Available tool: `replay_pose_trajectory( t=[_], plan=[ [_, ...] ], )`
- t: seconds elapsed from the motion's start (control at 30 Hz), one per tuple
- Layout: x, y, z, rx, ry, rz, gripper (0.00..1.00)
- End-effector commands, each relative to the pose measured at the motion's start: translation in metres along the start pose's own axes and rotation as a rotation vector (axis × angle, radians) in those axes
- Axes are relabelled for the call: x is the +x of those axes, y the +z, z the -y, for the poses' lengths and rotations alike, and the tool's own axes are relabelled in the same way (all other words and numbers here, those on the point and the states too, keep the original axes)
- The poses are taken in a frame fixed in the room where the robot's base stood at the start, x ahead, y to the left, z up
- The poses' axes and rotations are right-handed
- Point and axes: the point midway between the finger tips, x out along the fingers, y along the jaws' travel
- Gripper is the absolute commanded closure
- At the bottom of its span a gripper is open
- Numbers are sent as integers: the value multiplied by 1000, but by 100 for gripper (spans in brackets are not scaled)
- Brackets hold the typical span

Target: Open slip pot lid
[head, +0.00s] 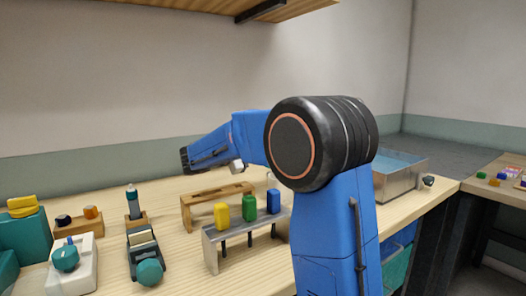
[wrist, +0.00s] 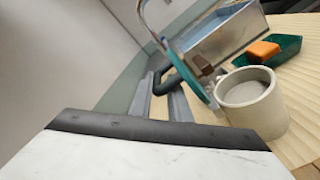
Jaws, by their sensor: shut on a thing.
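The slip pot (wrist: 262,114), a pale round pot, stands upright on the wooden bench in the wrist view, with its mouth uncovered and grey slip inside. The teal lid (wrist: 207,98) stands steeply tilted at the pot's left rim, seen nearly edge-on, with a dark handle (wrist: 176,84) on its left side. My gripper (wrist: 164,87) is shut on the lid's handle; its exact contact is hard to see. In the head view my arm hides the pot and lid, and I cannot make out the fingers.
A metal basin (head: 402,178) stands at the bench's right end, and behind the pot in the wrist view. A green tray with an orange block (wrist: 263,49) lies beyond the pot. A rack with coloured pieces (head: 250,222) stands left of my arm.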

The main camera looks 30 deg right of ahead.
Motion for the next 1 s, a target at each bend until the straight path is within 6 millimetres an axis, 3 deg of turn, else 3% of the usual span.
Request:
replay_pose_trajectory(
  t=[0.13,0.17,0.2,0.77,1.0],
  plan=[
    [0,7,-8,15,10,4,100],
    [0,7,-8,15,10,4,79],
    [0,7,-8,14,9,4,71],
    [0,3,-4,6,5,3,71],
    [-19,2,-4,6,7,1,71]
  ],
)
